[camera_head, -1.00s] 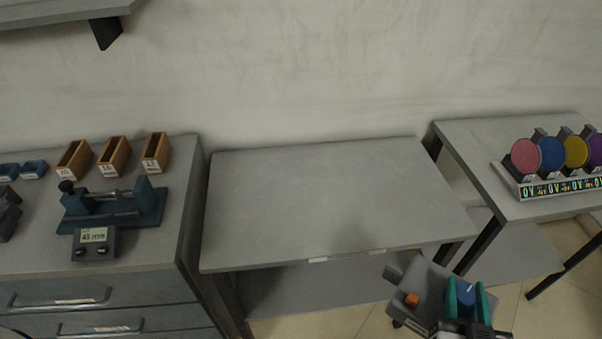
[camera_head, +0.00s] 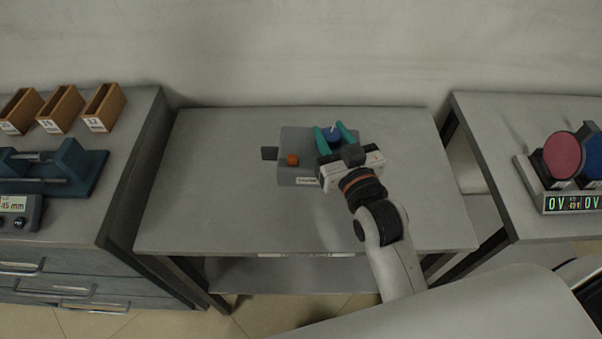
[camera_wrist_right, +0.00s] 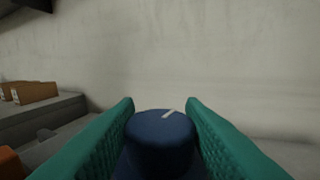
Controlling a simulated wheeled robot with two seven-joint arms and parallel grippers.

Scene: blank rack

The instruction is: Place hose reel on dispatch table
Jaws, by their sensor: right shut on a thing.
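The hose reel (camera_head: 298,144) shows as a grey box with a blue round knob on top, an orange block and a small dark piece at its left side. My right gripper (camera_head: 335,133) has its green fingers shut on the blue knob. In the right wrist view the knob (camera_wrist_right: 160,140) sits between both fingers. The box is over the middle of the dispatch table (camera_head: 220,215), a bare grey table; I cannot tell whether it touches the top. The gripper and wrist hide its right part. My left gripper is not in view.
A drawer cabinet (camera_head: 115,200) stands left with wooden bins (camera_head: 60,108) and a blue vise-like device (camera_head: 70,168). At right another table (camera_head: 490,150) holds coloured discs (camera_head: 562,155) on a lit display base. The table top around the box is clear.

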